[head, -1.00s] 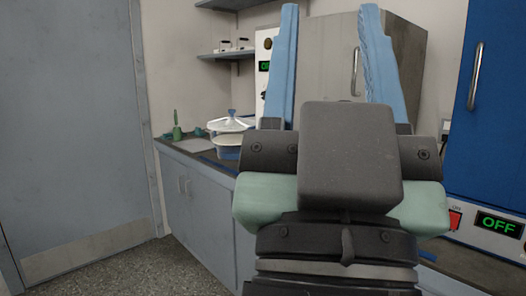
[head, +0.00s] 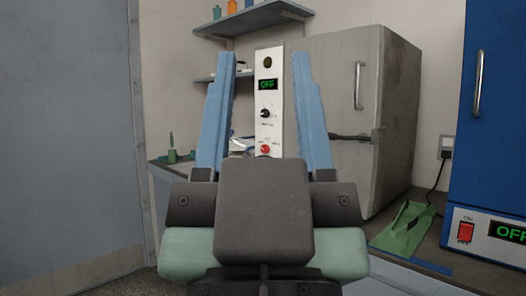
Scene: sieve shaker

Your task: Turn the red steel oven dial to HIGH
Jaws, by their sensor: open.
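The steel oven (head: 340,75) stands at the back with its door closed. Its narrow white control panel (head: 277,100) shows between my gripper's fingers. A small red dial (head: 265,149) sits low on the panel, just above the dark body of my gripper. Its pointer and labels are too small to read. A black knob (head: 265,113) is above it, and a green display higher up reads OFF. My gripper (head: 265,62) is open and empty, its two blue fingers pointing up in the picture, one on each side of the panel. I see no contact with the dial.
A blue oven (head: 500,100) with a red switch and OFF display stands at the right. A green scoop-like object (head: 405,230) lies on the counter before the steel oven. Shelves (head: 250,18) hang at the back left. A grey door (head: 65,130) fills the left.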

